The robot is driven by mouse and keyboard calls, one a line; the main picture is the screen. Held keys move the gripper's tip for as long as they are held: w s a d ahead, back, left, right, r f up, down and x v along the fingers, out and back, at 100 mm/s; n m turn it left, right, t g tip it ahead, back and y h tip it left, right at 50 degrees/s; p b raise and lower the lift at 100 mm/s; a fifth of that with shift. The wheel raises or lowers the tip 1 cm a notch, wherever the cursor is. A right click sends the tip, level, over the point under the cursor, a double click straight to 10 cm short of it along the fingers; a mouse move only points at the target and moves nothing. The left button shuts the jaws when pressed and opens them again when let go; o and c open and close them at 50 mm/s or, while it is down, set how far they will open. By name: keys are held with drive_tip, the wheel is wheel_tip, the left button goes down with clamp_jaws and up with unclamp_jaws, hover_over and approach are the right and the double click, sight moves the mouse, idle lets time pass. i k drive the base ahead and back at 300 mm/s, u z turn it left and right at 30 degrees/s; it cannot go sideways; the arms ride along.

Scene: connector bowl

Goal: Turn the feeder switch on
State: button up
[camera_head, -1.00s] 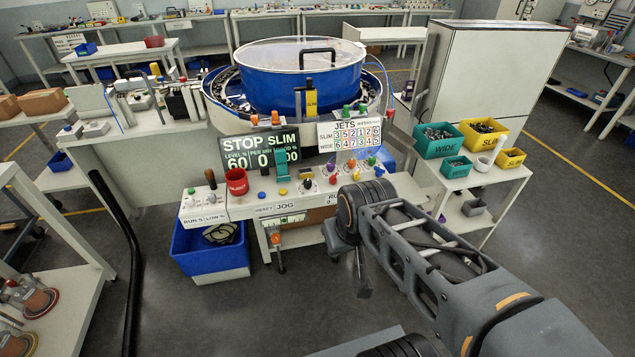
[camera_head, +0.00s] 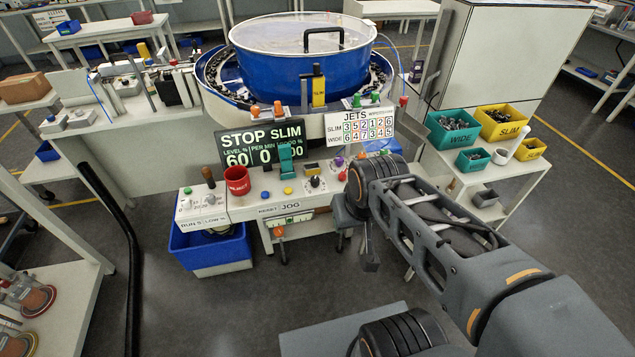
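The feeder's control panel (camera_head: 265,195) stands below the blue bowl feeder (camera_head: 298,65). I cannot read which control is the feeder switch; my arm hides the panel's right end. The display (camera_head: 261,145) reads STOP SLIM, with level 60 and 0 per minute. My gripper (camera_head: 369,255) hangs at the end of my arm, in front of the panel's right part. Its fingers are too unclear to tell open from shut.
Teal and yellow bins (camera_head: 500,123) stand on a white side table at right. A blue bin (camera_head: 210,247) sits below the panel's left end. A black rail (camera_head: 120,220) rises at left. The floor in front of the panel is mostly open.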

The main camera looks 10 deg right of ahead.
sight(343, 177)
drive_tip(key=z, duration=1.25)
drive_tip(key=i, duration=0.35)
drive_tip(key=u, duration=2.1)
